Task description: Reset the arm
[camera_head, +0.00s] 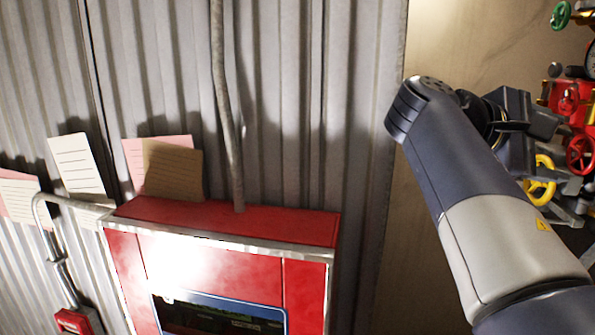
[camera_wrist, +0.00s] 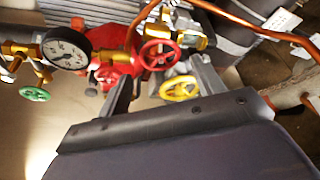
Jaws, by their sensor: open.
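My arm (camera_head: 480,210) reaches up the right side of the head view and is bent, with its end turned to the right. My gripper (camera_wrist: 163,84) is open, its two dark fingers showing in the wrist view with nothing visible held between them. It faces a cluster of pipework with a red valve wheel (camera_wrist: 159,54) and a yellow valve wheel (camera_wrist: 180,88). In the head view the gripper partly hides this cluster, where the red wheel (camera_head: 581,154) and yellow wheel (camera_head: 541,180) show close by. Whether the fingers touch anything cannot be told.
A pressure gauge (camera_wrist: 67,49) and a green wheel (camera_wrist: 34,94) sit left of the gripper in the wrist view; a copper pipe (camera_wrist: 260,31) crosses at right. In the head view, a red cabinet (camera_head: 225,222) stands before corrugated wall, with paper notes (camera_head: 172,173) behind it.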

